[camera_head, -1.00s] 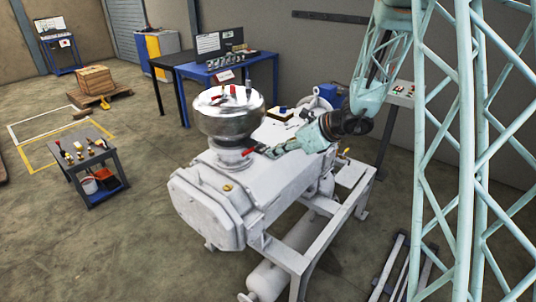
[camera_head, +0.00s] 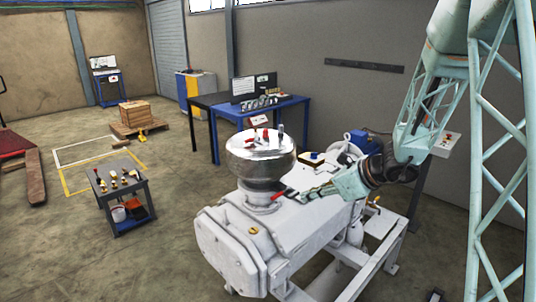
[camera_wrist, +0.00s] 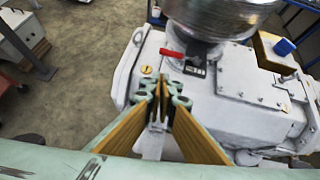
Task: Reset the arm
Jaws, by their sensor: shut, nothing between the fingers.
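My gripper (camera_head: 305,196) is at the end of my pale green arm, just above the white vacuum machine (camera_head: 230,250). In the wrist view the fingers of my gripper (camera_wrist: 160,90) are together with nothing between them. The machine's top (camera_wrist: 240,110) lies below them. A red valve handle (camera_head: 278,197) on the neck under the silver bowl is close to the fingertips in the head view. In the wrist view the red handle (camera_wrist: 172,53) is ahead of the fingertips and apart from them.
The silver bowl (camera_head: 260,168) stands on the machine with small red tools on top. A grey cart (camera_head: 120,185) with small parts stands at left. A blue table (camera_head: 285,115) with a monitor is behind. Open floor (camera_head: 60,240) lies at front left.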

